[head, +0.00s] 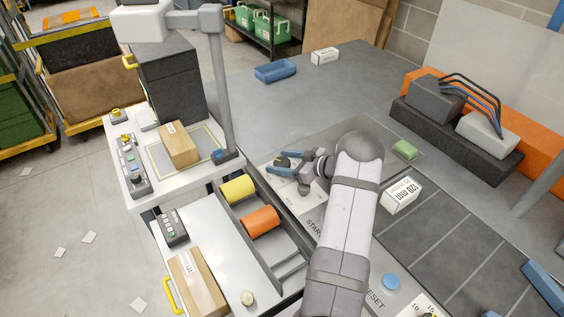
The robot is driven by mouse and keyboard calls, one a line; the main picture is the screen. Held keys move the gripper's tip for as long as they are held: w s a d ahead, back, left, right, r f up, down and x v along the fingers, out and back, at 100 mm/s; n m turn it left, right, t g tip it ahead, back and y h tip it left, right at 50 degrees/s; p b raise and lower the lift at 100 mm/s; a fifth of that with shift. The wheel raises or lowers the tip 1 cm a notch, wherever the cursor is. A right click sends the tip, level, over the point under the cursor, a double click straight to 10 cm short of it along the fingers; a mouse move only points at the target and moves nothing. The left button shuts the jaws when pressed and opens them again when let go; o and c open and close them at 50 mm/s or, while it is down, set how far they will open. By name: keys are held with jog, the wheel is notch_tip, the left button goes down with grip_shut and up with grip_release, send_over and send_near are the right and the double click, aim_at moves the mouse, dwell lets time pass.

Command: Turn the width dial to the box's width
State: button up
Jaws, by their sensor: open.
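A white box (402,195) printed "120 mm" lies on the grey bench right of my arm. A pale scale plate (416,306) with numbers sits at the bottom edge, right of the "RESET" lettering. A small dark and yellow part shows at its edge, cut off by the frame; I cannot tell whether it is the width dial. My gripper (284,163) is open, its blue fingers pointing left over a pale plate (284,194). Nothing shows between the fingers. My arm hides part of the panel beneath it, including some of the "START" lettering.
A blue button (391,282) sits by "RESET". A green block (404,150) lies behind the white box. Left are yellow (238,189) and orange (260,221) rollers, and a scale table with a brown carton (178,145) and a grey post (220,95). The rear bench is mostly clear.

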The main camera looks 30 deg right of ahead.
aim_at(284, 161)
jog(key=shift+b+v, duration=1.05)
jog(key=shift+v, duration=2.65)
jog(key=shift+w+r, duration=0.1)
